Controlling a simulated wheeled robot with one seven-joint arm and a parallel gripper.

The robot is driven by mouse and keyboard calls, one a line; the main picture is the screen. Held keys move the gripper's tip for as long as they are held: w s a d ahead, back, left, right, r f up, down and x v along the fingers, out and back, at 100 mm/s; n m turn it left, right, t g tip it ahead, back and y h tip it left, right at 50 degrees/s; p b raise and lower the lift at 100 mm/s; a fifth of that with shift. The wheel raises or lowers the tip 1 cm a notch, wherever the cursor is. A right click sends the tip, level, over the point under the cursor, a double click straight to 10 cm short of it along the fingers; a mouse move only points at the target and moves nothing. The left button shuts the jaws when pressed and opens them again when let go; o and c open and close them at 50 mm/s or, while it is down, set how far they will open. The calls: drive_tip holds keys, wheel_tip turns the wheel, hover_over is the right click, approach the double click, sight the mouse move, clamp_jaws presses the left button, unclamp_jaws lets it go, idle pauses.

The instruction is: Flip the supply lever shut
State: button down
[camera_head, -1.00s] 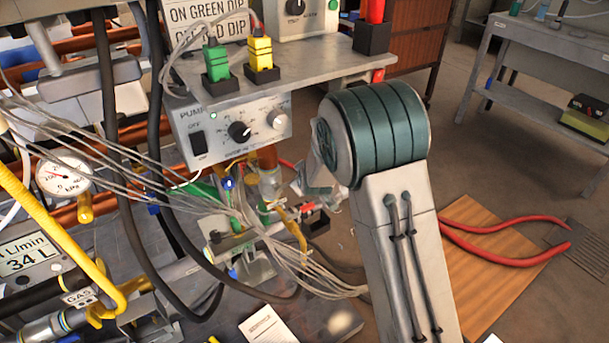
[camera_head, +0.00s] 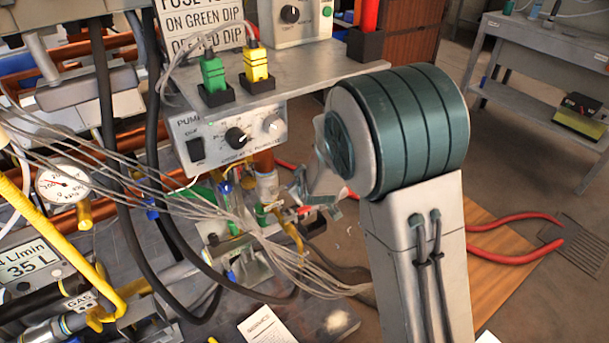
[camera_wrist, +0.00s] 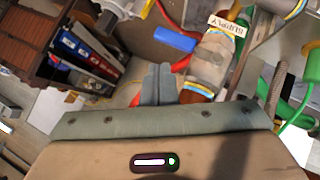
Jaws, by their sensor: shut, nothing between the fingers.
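In the wrist view a SUPPLY tag (camera_wrist: 227,25) sits on a grey valve body with yellow bands (camera_wrist: 208,62). A blue lever (camera_wrist: 174,38) sticks out to the left of this body, roughly crosswise to it. My gripper (camera_wrist: 158,72) is shut and empty, its fingers pointing up the picture just below the blue lever, apart from it in the picture. A red part (camera_wrist: 181,63) shows between the fingers and the valve body. In the head view my arm hides much of the gripper, and its fingertips cannot be made out.
Grey cables (camera_head: 270,245) hang in front of the pipework in the head view. The pump box (camera_head: 230,135) and shelf (camera_head: 300,75) are above it. A gauge (camera_head: 63,184) is at left. A green hose (camera_wrist: 298,115) lies right of my gripper in the wrist view.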

drive_tip(key=p+v, duration=0.1)
drive_tip(key=v, duration=0.5)
drive_tip(key=shift+r+p, duration=0.15)
drive_tip(key=shift+p, duration=0.15)
